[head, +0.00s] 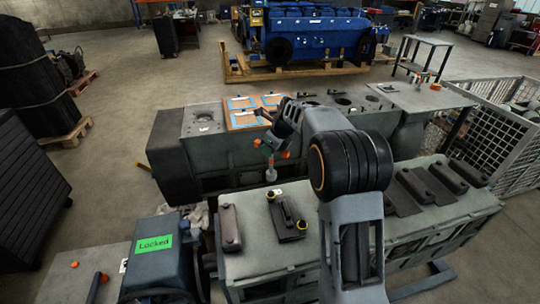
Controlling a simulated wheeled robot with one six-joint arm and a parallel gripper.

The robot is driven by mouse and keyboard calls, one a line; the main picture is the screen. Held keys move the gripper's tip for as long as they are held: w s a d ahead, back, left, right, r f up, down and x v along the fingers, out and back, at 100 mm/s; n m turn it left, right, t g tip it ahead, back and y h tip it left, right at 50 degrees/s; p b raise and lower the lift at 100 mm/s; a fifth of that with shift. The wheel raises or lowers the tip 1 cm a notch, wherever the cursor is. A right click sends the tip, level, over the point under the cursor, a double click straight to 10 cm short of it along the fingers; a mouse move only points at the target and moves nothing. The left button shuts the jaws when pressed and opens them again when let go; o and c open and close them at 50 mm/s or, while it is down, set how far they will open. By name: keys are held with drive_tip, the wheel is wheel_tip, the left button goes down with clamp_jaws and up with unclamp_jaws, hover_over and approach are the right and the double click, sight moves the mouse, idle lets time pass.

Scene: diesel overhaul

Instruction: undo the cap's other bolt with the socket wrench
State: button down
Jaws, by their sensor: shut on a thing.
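My gripper (271,149) hangs from my arm at mid-picture, shut on the socket wrench (271,172), whose pale lower end points down. The fingers' exact hold is too small to make out. Below and a little right, a dark cap (286,212) lies on the grey bench-like engine block. It has one yellow-ringed bolt end at its upper left (271,195) and another at its lower right (301,225). The wrench's lower end is above and near the upper-left one. I cannot tell whether they touch.
A dark bar-shaped cover (229,227) lies left of the cap, and several similar covers (441,183) lie to the right. Orange-edged trays (241,119) sit on the block behind. A blue machine with a green "Locked" sign (154,243) stands front left. A wire cage (497,140) is at right.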

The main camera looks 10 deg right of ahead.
drive_tip(key=shift+r, duration=0.15)
drive_tip(key=s+b, duration=0.2)
drive_tip(key=s, duration=0.5)
idle(0.3)
